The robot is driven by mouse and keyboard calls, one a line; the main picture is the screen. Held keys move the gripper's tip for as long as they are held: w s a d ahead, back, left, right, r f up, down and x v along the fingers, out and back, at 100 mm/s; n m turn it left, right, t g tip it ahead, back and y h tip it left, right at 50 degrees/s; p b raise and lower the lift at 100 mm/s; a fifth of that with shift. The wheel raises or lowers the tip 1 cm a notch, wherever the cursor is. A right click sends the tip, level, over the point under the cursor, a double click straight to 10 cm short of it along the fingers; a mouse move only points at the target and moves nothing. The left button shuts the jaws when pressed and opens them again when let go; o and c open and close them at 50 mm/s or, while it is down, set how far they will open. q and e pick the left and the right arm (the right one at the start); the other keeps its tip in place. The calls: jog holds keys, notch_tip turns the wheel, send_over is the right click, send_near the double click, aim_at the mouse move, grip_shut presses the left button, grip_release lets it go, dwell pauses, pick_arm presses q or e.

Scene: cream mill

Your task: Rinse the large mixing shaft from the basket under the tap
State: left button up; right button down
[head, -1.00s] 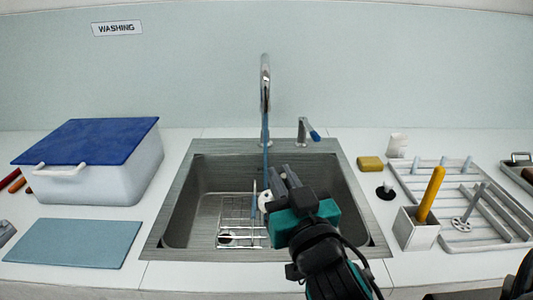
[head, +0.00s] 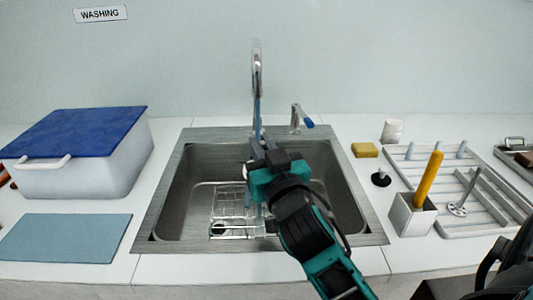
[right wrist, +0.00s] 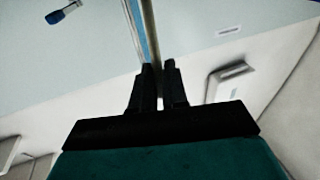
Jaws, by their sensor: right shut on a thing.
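The tap (head: 257,75) stands behind the sink (head: 175,200), with a thin blue stream running down from its spout. My right gripper (head: 262,150) is over the sink, just in front of the stream. It is shut on a thin metal rod, which shows between the fingers in the right wrist view (right wrist: 150,30), beside a blue strip. I take it for the large mixing shaft. A white round part (head: 247,172) shows just left of the gripper, and the gripper hides most of the shaft. A wire basket (head: 225,205) sits in the sink. My left gripper is out of view.
A white tub with a blue lid (head: 75,132) and a blue mat (head: 65,238) lie left of the sink. At right are a yellow sponge (head: 365,150), a holder (head: 412,215) with a yellow handle, and a rack (head: 495,228) with a smaller shaft. The tap lever (head: 302,118) is close by.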

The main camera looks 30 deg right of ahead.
jog(key=w, duration=0.2)
jog(key=w+d, duration=0.1)
jog(key=shift+w+f, duration=0.15)
jog(key=shift+f, duration=0.15)
jog(key=shift+w+d+f+b, duration=0.1)
jog(key=shift+w+d, duration=0.1)
jog(key=shift+w, duration=0.4)
jog(key=shift+w+d+f+b, duration=0.15)
jog(key=shift+w+d, duration=0.1)
jog(key=shift+w, duration=0.35)
jog(key=shift+w+d+f+b, duration=0.1)
jog(key=shift+w+d, duration=0.1)
jog(key=shift+w, duration=0.4)
jog(key=shift+s+d, duration=0.1)
jog(key=shift+s+d+p, duration=0.15)
jog(key=shift+d+p, duration=0.2)
jog(key=shift+d, duration=0.1)
jog(key=shift+a, duration=0.1)
jog(key=shift+w+a, duration=0.2)
jog(key=shift+a, duration=0.3)
